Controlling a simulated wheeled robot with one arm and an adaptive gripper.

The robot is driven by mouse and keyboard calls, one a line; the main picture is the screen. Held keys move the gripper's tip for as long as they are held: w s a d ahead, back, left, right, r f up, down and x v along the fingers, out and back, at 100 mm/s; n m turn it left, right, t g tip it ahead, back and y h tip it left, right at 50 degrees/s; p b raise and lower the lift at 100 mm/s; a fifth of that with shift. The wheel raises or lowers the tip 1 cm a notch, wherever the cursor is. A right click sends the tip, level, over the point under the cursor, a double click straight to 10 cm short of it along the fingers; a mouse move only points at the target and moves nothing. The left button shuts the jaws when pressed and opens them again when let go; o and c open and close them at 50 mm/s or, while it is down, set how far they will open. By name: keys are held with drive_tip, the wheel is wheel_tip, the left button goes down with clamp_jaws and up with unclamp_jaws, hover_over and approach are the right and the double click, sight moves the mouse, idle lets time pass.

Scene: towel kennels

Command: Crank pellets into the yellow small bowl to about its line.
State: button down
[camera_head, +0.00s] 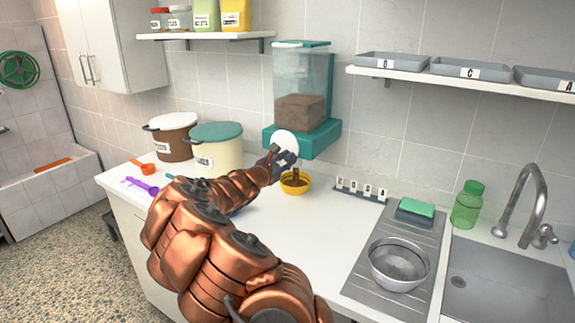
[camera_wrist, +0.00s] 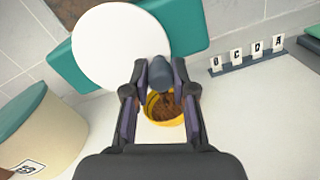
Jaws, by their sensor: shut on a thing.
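The pellet dispenser (camera_head: 300,85) is a clear hopper on a teal base, fixed to the wall, with brown pellets in its lower part. Its white round crank disc (camera_head: 286,143) faces me and also shows in the wrist view (camera_wrist: 120,45). My gripper (camera_head: 284,160) is shut on the dark crank knob (camera_wrist: 168,74) at the disc's lower right. The yellow small bowl (camera_head: 296,188) stands on the counter under the dispenser. In the wrist view brown pellets (camera_wrist: 163,106) lie in it, partly hidden by the knob and my fingers. I cannot make out its line.
Two lidded bins, brown (camera_head: 174,135) and cream with a teal lid (camera_head: 216,148), stand left of the dispenser. A lettered rack (camera_head: 360,190) is right of the bowl. A metal bowl (camera_head: 398,264) sits on the drainboard beside the sink (camera_head: 510,285). Orange and purple scoops (camera_head: 140,186) lie left.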

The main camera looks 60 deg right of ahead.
drive_tip(key=f+m+b, duration=0.1)
drive_tip(key=b, duration=0.2)
drive_tip(key=shift+w+f+m, duration=0.15)
drive_tip(key=shift+m, duration=0.25)
drive_tip(key=m+b, duration=0.1)
drive_tip(key=b, duration=0.1)
drive_tip(key=m+b, duration=0.1)
drive_tip(key=shift+w+b, duration=0.35)
drive_tip(key=shift+m, duration=0.3)
drive_tip(key=c, duration=1)
unclamp_jaws()
drive_tip(key=shift+o, duration=0.2)
drive_tip(key=a, duration=1.2)
